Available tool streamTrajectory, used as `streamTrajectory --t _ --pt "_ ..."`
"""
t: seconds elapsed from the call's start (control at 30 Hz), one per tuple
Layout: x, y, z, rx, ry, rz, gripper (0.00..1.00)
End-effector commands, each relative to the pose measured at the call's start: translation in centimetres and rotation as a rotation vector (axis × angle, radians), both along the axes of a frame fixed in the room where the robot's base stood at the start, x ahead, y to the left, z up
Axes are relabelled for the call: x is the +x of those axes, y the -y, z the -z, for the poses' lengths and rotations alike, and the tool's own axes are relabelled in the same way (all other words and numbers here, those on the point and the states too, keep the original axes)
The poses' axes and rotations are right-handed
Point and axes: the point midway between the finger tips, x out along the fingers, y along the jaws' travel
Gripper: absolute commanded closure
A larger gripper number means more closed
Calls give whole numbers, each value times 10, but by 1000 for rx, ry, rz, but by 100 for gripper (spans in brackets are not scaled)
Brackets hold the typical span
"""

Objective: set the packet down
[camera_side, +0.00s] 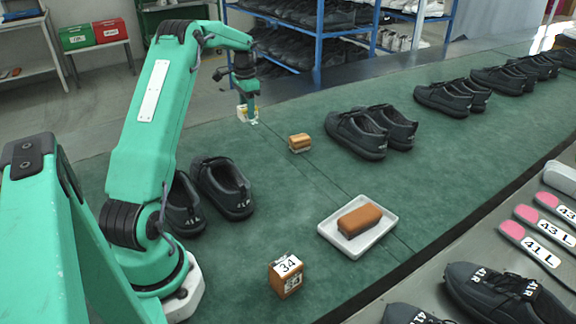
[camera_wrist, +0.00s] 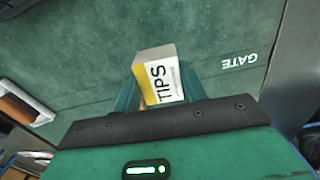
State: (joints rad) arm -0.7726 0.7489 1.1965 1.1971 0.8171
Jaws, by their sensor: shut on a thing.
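The packet (camera_wrist: 160,82) is a small box with yellow and white faces and the word TIPS on it. It also shows in the side view (camera_side: 244,115), at the end of my arm. My gripper (camera_side: 248,106) is shut on the packet near the far edge of the green work surface (camera_side: 300,215). In the wrist view my gripper's green fingers (camera_wrist: 165,97) sit on both sides of the packet. Whether the packet touches the surface is not clear.
A brown block (camera_side: 300,143) lies right of my gripper. A box marked 34 (camera_side: 285,275) stands in front. Black shoe pairs (camera_side: 370,132) stand at right. The word GATE (camera_wrist: 239,62) marks the surface.

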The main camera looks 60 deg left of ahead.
Motion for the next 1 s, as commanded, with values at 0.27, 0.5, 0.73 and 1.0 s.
streamTrajectory --t 0.27,0.5,0.73,1.0 --pt "45 70 -2 1 1 -26 83" --pt "59 97 -2 1 1 -43 83" --pt "59 97 -1 1 1 -46 83" --pt "53 72 15 0 0 -48 83"
